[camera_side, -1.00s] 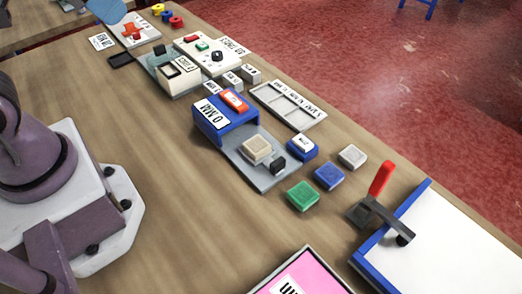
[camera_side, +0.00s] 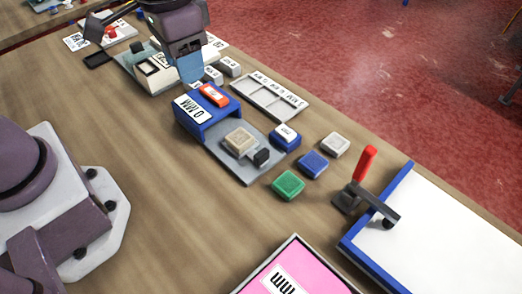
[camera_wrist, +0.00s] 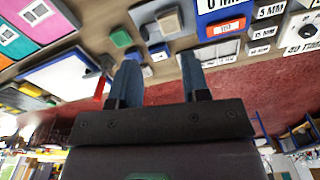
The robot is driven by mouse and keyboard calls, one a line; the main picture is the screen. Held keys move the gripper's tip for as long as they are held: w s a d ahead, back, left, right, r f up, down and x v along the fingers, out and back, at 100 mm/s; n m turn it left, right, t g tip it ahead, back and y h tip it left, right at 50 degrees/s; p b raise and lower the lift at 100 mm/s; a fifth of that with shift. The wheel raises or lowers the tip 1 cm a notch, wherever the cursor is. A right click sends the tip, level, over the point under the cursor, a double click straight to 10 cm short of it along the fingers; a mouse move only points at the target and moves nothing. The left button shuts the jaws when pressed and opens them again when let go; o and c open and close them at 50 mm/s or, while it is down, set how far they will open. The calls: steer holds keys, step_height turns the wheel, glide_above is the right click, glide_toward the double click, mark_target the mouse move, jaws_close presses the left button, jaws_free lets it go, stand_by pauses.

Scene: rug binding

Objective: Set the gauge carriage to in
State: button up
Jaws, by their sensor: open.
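A gauge stands mid-table: a blue housing (camera_side: 187,122) with a "0 MM" label and an orange tag (camera_side: 214,94), on a grey plate (camera_side: 243,175). A beige block (camera_side: 239,140) and a black knob (camera_side: 262,157) sit on the plate; which part is the carriage I cannot tell for sure. The beige block also shows upside down in the wrist view (camera_wrist: 168,20). My gripper (camera_side: 190,72) hangs beyond the blue housing, apart from the beige block and knob. In the wrist view my gripper (camera_wrist: 160,58) is open, with nothing between its blue fingers.
Blue, white and green blocks, including a green one (camera_side: 288,185), lie right of the gauge. A labelled grey tray (camera_side: 270,97) lies behind it. A red-handled clamp (camera_side: 365,165) stands by a blue-edged white board (camera_side: 450,235). A pink panel (camera_side: 285,275) is in front.

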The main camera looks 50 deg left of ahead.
steer(key=g, duration=0.1)
glide_above(261, 152)
steer(key=s+a, duration=0.1)
steer(key=s, duration=0.2)
step_height(261, 152, down, 10)
steer(key=w+d+f+n, duration=0.1)
steer(key=w+n, duration=0.1)
steer(key=w, duration=0.1)
step_height(261, 152, down, 12)
steer(key=shift+f, duration=0.1)
jaws_close()
